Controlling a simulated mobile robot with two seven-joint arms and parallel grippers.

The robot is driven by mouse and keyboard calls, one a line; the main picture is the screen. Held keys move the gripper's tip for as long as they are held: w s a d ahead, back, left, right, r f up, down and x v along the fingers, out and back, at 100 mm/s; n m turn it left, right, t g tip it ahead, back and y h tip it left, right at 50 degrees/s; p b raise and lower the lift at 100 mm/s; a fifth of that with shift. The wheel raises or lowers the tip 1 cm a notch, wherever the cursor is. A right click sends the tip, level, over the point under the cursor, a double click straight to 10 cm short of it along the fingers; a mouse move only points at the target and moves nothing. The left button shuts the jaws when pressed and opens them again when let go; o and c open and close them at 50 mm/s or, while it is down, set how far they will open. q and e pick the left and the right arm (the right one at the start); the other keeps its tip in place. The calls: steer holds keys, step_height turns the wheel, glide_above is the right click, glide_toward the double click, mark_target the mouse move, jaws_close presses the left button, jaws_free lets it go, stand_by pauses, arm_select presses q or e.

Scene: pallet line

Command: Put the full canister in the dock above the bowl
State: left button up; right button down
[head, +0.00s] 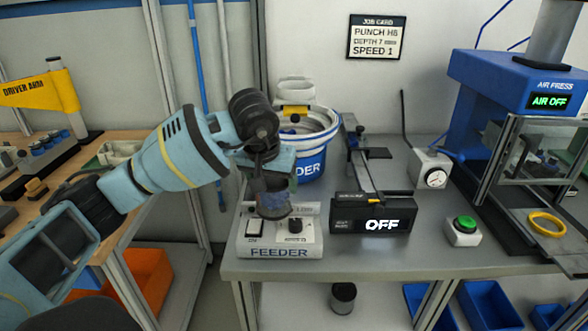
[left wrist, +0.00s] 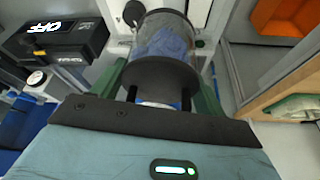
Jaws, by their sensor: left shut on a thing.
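My left gripper (head: 270,165) is shut on a clear canister (head: 273,202) with dark end caps. Blue contents show through its wall in the left wrist view (left wrist: 165,42), where the gripper's green fingers lie on either side. The canister hangs in front of the feeder bowl (head: 311,163), over the feeder control box. The bowl is blue and white, and the arm partly hides it. A pale holder (head: 296,92) with a yellow patch stands above the bowl and looks like the dock; its inside is unclear. My right gripper is not in view.
The feeder control box (head: 280,240) has a switch and a knob. Right of it are a black box reading OFF (head: 372,217), a dial gauge (head: 432,172), a green button (head: 463,229) and the blue air press (head: 500,80). A dark canister (head: 342,297) is below the bench.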

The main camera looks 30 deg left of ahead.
arm_select(q)
steer(key=d+m+h, duration=0.1)
steer(key=d+m, duration=0.2)
steer(key=d, duration=1.2)
steer(key=s+d+f+m+h, duration=0.1)
steer(key=s+d+f+m, duration=0.3)
steer(key=s+d, duration=0.75)
steer(key=a+f+n, duration=0.2)
steer(key=a+n, duration=0.1)
steer(key=a, duration=1)
steer(key=shift+n+y, duration=0.4)
